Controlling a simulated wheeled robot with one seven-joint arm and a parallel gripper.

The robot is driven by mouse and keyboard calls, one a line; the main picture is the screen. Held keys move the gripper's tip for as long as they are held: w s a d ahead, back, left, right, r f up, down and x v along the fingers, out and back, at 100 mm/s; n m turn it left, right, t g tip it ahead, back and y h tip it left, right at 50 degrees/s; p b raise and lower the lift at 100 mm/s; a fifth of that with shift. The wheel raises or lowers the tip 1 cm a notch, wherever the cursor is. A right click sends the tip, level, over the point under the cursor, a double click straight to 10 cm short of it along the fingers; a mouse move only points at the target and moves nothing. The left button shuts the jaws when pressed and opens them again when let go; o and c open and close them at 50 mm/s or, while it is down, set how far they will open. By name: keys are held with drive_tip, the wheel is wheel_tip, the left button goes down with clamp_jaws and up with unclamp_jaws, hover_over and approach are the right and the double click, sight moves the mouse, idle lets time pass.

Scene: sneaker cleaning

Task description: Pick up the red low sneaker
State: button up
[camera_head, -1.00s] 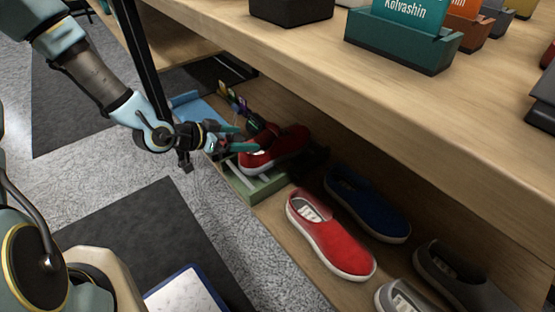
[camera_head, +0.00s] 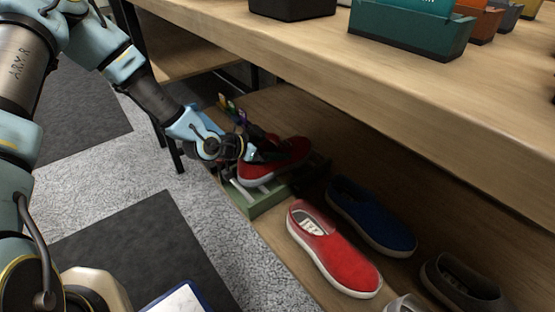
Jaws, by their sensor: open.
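A dark red low shoe (camera_head: 284,160) with a pale sole rests on a green tray-like holder (camera_head: 262,203) on the lower shelf. My gripper (camera_head: 256,147) is at the left end of this shoe and overlaps it in the picture. The jaws are open; the fingers are dark and hard to make out, and I cannot tell whether they touch the shoe. A brighter red slip-on shoe (camera_head: 338,255) with a white sole lies on the shelf board in front, apart from my gripper.
A dark blue shoe (camera_head: 370,215) and a grey shoe (camera_head: 462,287) lie farther right on the lower shelf. The wooden upper shelf (camera_head: 400,105) overhangs them, carrying a teal bin (camera_head: 412,32) and a black box (camera_head: 292,8). Small coloured items stand behind the green holder.

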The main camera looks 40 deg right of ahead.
drive_tip(key=c, duration=1.4)
